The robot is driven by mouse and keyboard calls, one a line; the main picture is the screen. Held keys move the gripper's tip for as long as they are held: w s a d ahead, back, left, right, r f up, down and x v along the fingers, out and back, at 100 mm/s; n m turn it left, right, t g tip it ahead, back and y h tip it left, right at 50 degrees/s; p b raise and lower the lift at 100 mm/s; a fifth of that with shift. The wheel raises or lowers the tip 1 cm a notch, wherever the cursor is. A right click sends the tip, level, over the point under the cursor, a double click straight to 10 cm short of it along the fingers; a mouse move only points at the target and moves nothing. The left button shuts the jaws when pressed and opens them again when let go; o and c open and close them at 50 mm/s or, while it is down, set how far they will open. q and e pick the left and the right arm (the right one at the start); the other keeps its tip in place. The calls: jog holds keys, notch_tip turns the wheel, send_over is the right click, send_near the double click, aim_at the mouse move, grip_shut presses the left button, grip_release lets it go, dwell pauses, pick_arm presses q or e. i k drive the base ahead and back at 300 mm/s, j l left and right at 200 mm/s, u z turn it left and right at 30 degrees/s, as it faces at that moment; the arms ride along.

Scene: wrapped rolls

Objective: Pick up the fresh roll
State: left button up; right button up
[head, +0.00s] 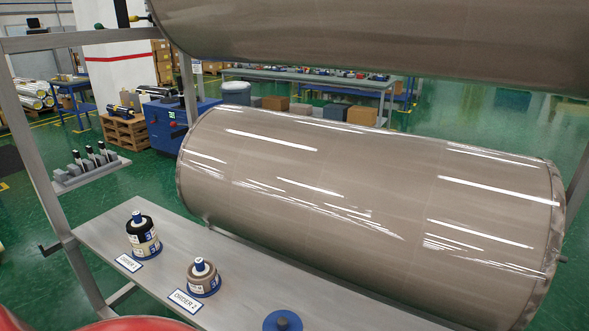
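A large grey-brown roll (370,205) in shiny clear wrap lies across the rack behind the shelf. A second large roll (380,40) spans the top of the view, cut off by the frame. On the shelf, a small black and cream roll (143,240) sits upright on a blue core beside a label reading ORDER 1 (128,263). A smaller brown roll (202,279) on a blue core sits beside a label reading ORDER 2 (186,301). No label marks which roll is the fresh one. Neither of my grippers is in view.
The grey metal shelf (105,228) has bare room between the small rolls and a blue round holder (283,321) at the bottom edge. Green floor, boxes and benches lie behind.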

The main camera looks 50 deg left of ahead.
aim_at(141, 229)
jog(key=u, duration=2.45)
jog(key=i+j+z, duration=0.1)
jog(key=z, duration=0.4)
jog(key=i+j+z, duration=0.15)
jog(key=j, duration=0.15)
jog(key=i+j+z, duration=0.2)
jog(key=j+z, duration=0.15)
jog(key=j, duration=0.3)
jog(key=i+j+z, duration=0.2)
jog(key=j, duration=0.15)
jog(key=i+j, duration=0.1)
jog(key=j, duration=0.4)
jog(key=i+j, duration=0.15)
jog(key=j, duration=0.35)
jog(key=i+j+z, duration=0.1)
jog(key=j, duration=0.4)
jog(key=i+j, duration=0.1)
jog(key=j, duration=0.4)
jog(key=i+j, duration=0.1)
jog(key=j, duration=0.45)
jog(key=i+j+z, duration=0.1)
jog(key=j, duration=0.4)
